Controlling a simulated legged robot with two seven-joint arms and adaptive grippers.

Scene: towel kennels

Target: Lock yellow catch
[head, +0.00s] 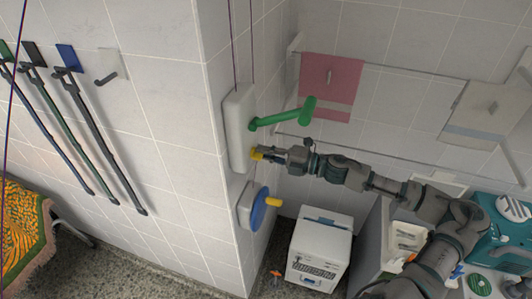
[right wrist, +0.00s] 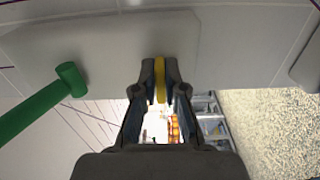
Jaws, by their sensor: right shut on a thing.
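The yellow catch (head: 256,153) sits low on a white wall plate (head: 237,120) at the wall corner, below a green lever handle (head: 283,117). My right gripper (head: 266,154) reaches it from the right. In the right wrist view the yellow catch (right wrist: 160,80) stands as a narrow upright piece between the two fingertips of the right gripper (right wrist: 160,92), which is shut on it. The green handle (right wrist: 68,80) lies to the left there, apart from the fingers. The catch's base is partly hidden by the fingers. My left gripper is not in view.
Below the plate is a blue disc (head: 259,209) with a yellow knob (head: 273,202). A white box (head: 320,246) stands on the floor beneath. A pink towel (head: 331,82) hangs behind the green handle. Leashes (head: 94,130) hang on the left wall.

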